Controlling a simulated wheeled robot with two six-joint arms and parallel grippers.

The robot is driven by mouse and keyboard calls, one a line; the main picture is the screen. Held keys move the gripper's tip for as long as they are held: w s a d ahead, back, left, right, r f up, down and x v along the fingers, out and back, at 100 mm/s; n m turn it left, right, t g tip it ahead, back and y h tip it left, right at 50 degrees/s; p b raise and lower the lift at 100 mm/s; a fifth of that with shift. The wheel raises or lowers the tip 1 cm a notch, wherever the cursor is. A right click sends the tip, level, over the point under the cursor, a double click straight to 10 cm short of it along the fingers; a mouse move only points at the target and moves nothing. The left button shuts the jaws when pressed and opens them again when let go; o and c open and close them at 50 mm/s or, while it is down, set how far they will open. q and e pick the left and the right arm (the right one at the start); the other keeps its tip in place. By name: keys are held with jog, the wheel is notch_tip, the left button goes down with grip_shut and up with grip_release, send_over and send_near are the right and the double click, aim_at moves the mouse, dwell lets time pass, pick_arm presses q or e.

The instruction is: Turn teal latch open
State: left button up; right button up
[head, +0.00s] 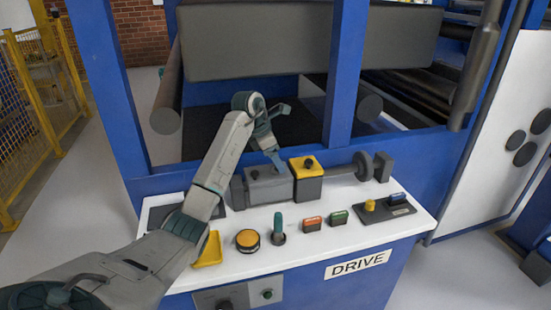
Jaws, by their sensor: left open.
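A teal handle (279,221) stands upright on a dark round base on the white control shelf, between a yellow round button and an orange switch. It is the only clearly teal control I can make out, apart from my own teal arm parts. My left gripper (277,163) is behind and above it, pointing down over the grey motor block (268,184). The gripper is open and apart from the teal handle. Its fingertips are small in view, and I cannot tell whether they touch the block. My right gripper is not in view.
The white shelf (412,223) also carries a yellow box (306,180), a yellow button (247,240), orange (312,223) and green (338,217) switches and a dark panel (386,208).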

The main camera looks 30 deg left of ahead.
pick_arm(q)
jog(key=shift+f, duration=0.25)
jog(key=c, duration=1)
